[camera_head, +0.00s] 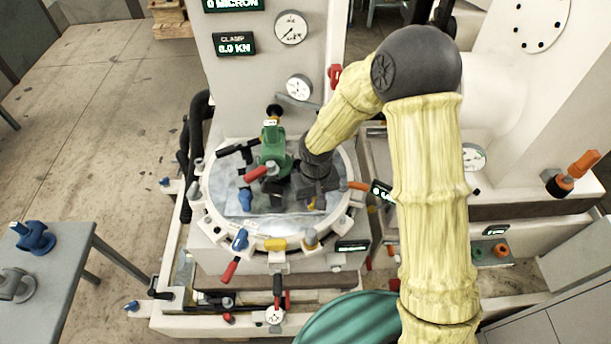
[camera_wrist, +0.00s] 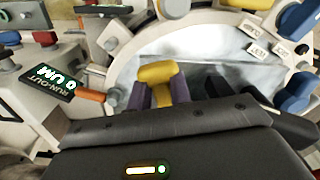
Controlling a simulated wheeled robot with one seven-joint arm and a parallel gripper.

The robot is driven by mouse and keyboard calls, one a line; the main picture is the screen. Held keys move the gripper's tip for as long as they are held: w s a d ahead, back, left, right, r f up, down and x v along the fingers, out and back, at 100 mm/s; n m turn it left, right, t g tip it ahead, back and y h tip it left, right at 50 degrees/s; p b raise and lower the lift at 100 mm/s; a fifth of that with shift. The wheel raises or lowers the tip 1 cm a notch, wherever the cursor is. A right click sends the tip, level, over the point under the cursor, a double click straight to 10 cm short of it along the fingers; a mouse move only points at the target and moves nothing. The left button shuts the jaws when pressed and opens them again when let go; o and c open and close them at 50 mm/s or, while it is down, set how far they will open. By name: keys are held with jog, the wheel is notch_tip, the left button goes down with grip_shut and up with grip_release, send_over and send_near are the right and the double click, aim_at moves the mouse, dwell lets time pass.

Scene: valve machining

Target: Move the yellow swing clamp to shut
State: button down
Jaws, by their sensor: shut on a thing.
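My gripper (camera_head: 308,198) is over the right part of the round machine table, pointing down. In the wrist view its purple fingers (camera_wrist: 159,94) are on both sides of a yellow swing clamp (camera_wrist: 157,73), and they are shut on it. In the head view only a small yellow bit of the clamp (camera_head: 312,203) shows beside the fingers; the rest is hidden by my gripper. How far the clamp is swung cannot be told.
A green valve body (camera_head: 273,148) stands left of my gripper, with a red handle (camera_head: 256,174) near it. Blue knobs (camera_head: 240,239) and an orange handle (camera_head: 358,186) line the rim. A gauge column stands behind.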

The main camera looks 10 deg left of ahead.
jog(key=shift+w+d+n, duration=0.3)
jog(key=shift+d+n, duration=0.15)
jog(key=shift+n, duration=0.45)
jog(key=shift+w+d+r+n+p, duration=0.2)
jog(key=shift+w+d+n+p, duration=0.4)
jog(key=shift+n+p, duration=0.55)
jog(key=shift+w+d+f+n, duration=0.15)
jog(key=shift+w+f+n, duration=0.1)
jog(key=shift+n, duration=0.4)
jog(key=shift+r, duration=0.1)
jog(key=shift+w+d+n, duration=0.1)
jog(key=shift+w+n, duration=0.1)
jog(key=shift+n, duration=0.1)
jog(key=c, duration=1.2)
grip_release()
